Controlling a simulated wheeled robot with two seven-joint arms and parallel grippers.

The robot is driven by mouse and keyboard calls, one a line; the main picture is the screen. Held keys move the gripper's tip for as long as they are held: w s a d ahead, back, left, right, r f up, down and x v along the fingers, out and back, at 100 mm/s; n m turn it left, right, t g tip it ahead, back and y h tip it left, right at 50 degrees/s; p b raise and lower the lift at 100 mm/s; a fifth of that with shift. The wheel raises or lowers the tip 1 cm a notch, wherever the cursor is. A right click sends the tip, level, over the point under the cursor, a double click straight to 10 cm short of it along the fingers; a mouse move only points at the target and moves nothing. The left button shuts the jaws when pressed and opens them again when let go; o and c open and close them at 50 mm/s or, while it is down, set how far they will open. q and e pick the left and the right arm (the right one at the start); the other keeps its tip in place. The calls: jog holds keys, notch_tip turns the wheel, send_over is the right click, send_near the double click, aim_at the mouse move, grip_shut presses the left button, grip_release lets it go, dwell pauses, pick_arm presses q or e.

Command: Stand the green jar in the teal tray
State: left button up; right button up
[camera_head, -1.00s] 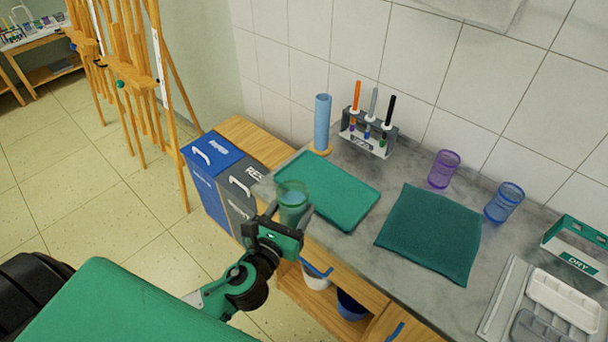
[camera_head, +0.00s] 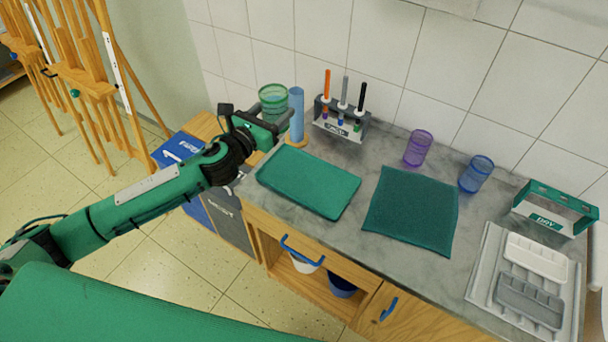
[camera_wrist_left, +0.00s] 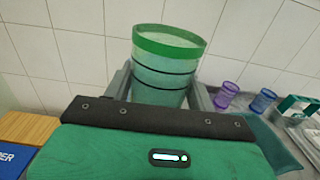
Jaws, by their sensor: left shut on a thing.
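The green jar (camera_head: 273,97) is a see-through ribbed cup with a green rim. My left gripper (camera_head: 272,118) is shut on it and holds it upright in the air, to the left of the blue paper roll in the head view. In the left wrist view the jar (camera_wrist_left: 166,60) stands between the two fingers. The teal tray (camera_head: 310,184) lies flat and empty on the grey counter, to the right of and below the gripper in the head view. My right gripper is not in view.
A blue roll (camera_head: 296,118) on a stand and a marker rack (camera_head: 342,122) stand behind the tray. A dark teal cloth (camera_head: 410,212) lies right of it. Purple (camera_head: 418,148) and blue (camera_head: 476,173) cups stand farther right. Bins stand left of the counter.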

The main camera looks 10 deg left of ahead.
pick_arm(q)
notch_tip(320, 180, down, 15)
jog(key=b, duration=0.2)
jog(key=shift+b, duration=0.4)
jog(key=shift+f, duration=0.75)
notch_tip(320, 180, down, 3)
jog(key=shift+f+b, duration=0.2)
jog(key=shift+b, duration=0.55)
jog(key=shift+f, duration=0.1)
jog(key=o, duration=1)
